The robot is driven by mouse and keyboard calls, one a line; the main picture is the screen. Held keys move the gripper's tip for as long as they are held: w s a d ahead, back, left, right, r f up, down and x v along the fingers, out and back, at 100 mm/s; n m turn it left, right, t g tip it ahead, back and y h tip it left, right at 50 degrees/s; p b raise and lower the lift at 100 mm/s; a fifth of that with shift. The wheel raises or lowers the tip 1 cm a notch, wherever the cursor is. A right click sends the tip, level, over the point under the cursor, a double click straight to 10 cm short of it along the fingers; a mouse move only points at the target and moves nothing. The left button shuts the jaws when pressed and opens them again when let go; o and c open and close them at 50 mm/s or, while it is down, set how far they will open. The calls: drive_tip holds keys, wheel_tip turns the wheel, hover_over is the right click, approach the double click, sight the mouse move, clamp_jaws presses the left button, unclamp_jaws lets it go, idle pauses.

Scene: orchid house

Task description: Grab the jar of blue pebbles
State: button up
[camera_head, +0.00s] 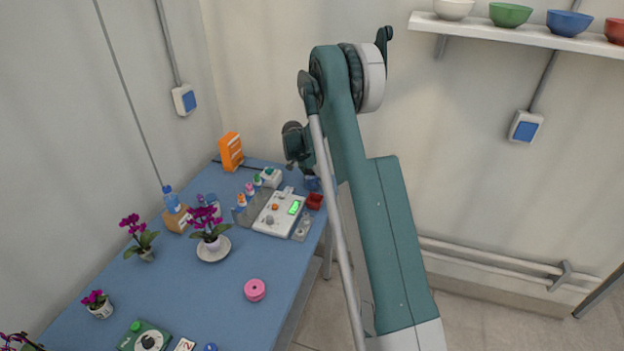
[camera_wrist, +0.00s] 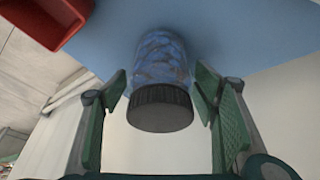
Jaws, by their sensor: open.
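The jar of blue pebbles (camera_wrist: 162,62) shows in the wrist view, with its dark ribbed lid (camera_wrist: 161,107) toward the camera. It stands on the blue table between the two green fingers of my gripper (camera_wrist: 160,95). The fingers are open, with a gap visible on each side of the jar. In the head view a small part of the jar (camera_head: 312,184) shows at the table's far right corner, close beside my arm. My gripper (camera_head: 300,165) is there too, partly hidden by its own links.
A red open container (camera_head: 315,201) is close to the jar; it also shows in the wrist view (camera_wrist: 45,22). The blue table's (camera_head: 190,290) right edge is close.

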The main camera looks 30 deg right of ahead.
idle(0.4)
drive_tip(key=c, duration=1.3)
drive_tip(key=shift+o, duration=0.2)
drive_tip(key=shift+r, duration=0.15)
wheel_tip(320, 180, up, 10)
drive_tip(key=shift+f, duration=0.15)
